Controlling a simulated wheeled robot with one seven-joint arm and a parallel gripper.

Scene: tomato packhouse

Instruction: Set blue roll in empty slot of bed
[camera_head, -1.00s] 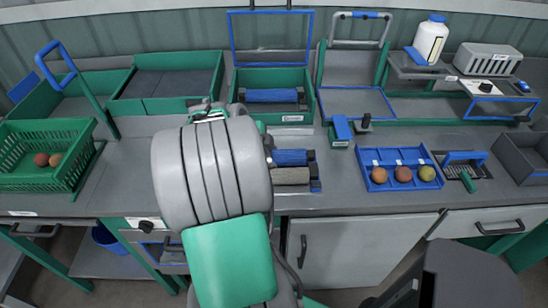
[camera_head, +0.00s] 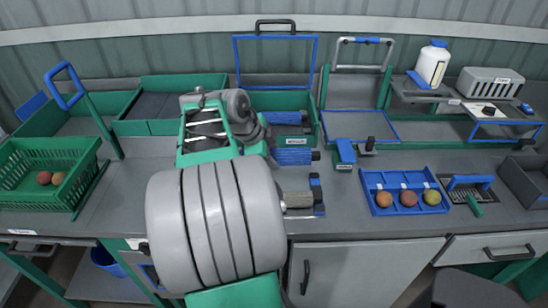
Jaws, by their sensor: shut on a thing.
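A blue bristled roll (camera_head: 293,156) with a dark end shows just right of my wrist, between the green box and the bed. My gripper (camera_head: 266,142) is shut on this roll; its fingertips and the roll's left end are mostly hidden by my arm. The bed (camera_head: 318,196) has blue end pieces and stands on the counter near its front edge. A grey-brown roll (camera_head: 296,200) lies in its front part. A gap shows between the two rolls. My arm covers the left part of the bed. I cannot tell how high the blue roll is.
The green box (camera_head: 298,141) behind, with its blue-framed lid raised, holds another blue roll (camera_head: 285,117). A blue stand (camera_head: 345,152) is to the right. A blue tray (camera_head: 403,208) with three round fruits and a green crate (camera_head: 40,180) stand on the counter.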

